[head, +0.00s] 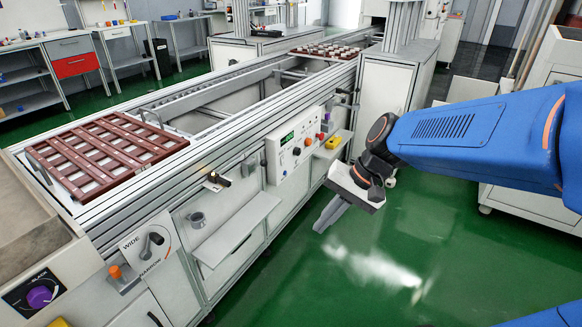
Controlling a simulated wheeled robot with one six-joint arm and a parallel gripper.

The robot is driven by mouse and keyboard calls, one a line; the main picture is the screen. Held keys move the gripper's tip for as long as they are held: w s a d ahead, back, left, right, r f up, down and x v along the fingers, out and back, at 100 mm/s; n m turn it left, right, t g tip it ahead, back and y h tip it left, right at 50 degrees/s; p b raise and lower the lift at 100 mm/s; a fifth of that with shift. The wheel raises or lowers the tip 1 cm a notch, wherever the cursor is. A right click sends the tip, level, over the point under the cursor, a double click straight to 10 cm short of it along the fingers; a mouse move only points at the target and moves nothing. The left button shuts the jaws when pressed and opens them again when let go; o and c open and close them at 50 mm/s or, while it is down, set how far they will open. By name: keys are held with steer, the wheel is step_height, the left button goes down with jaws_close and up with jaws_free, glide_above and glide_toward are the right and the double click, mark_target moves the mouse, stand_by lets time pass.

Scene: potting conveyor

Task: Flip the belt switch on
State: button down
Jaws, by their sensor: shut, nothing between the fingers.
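A white control panel (292,147) is fixed to the side of the conveyor (240,125), in the middle of the head view. It carries a small green display, an orange-red button and dark knobs. Which of its controls is the belt switch is too small to tell. My gripper (322,226) hangs to the right of the panel and nearer the camera, over the green floor. It points down and left, its fingers together and empty, and touches nothing.
A brown slatted tray (106,153) lies on the conveyor's near end. A lever plate marked wide and narrow (149,247) and a purple knob (39,296) are at lower left. A small shelf (237,229) juts out below the conveyor. The green floor (350,285) is clear.

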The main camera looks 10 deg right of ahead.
mark_target(284, 164)
steer(key=w+f+m+t+y, duration=0.35)
steer(key=w+m+y, duration=0.55)
steer(key=w, duration=1.2)
steer(key=w+d+f+m+t+h, duration=0.3)
steer(key=w+d+f+m+t, duration=0.4)
steer(key=w+d+f+m, duration=0.3)
steer(key=w+d+m, duration=0.2)
steer(key=w+d, duration=0.1)
steer(key=w, duration=0.1)
steer(key=shift+w+m, duration=0.3)
steer(key=shift+f, duration=0.1)
steer(key=x, duration=1.4)
steer(key=shift+d, duration=0.15)
